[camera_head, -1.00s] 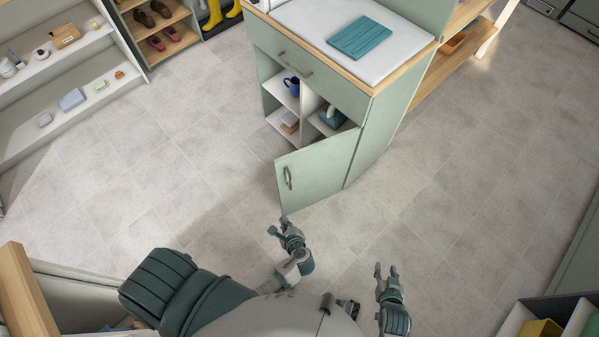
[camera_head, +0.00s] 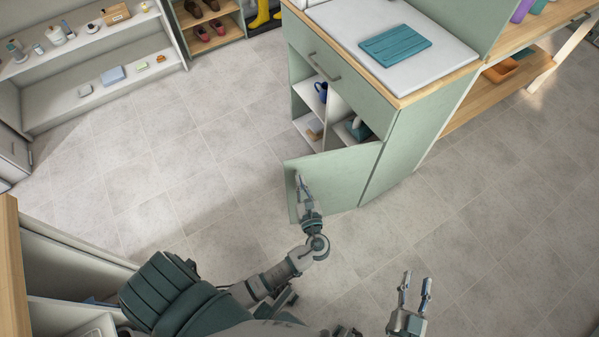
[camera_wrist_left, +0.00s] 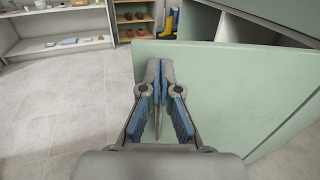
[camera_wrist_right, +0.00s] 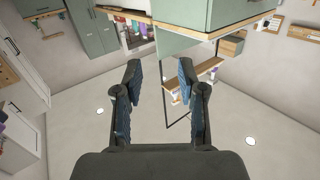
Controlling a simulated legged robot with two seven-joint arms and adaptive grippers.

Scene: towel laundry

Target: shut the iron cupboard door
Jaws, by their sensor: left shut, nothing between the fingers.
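The pale green cupboard door (camera_head: 340,180) stands ajar at the lower front of the green cupboard (camera_head: 400,150). Its outer face is towards me; it also fills much of the left wrist view (camera_wrist_left: 225,90). Through the gap, shelves with a dark blue mug (camera_head: 321,91) and an iron-like teal item (camera_head: 357,128) show. My left gripper (camera_head: 299,179) is shut and empty at the door's free edge side, over its handle area; I cannot tell whether it touches. In the left wrist view its fingertips (camera_wrist_left: 160,64) lie before the door. My right gripper (camera_head: 416,281) is open and empty, well below the cupboard.
A folded teal towel (camera_head: 395,45) lies on the cupboard's white top. Wooden shelves (camera_head: 490,95) adjoin it at right. A white shelf unit (camera_head: 90,50) stands at the far left. The tiled floor around the door is clear.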

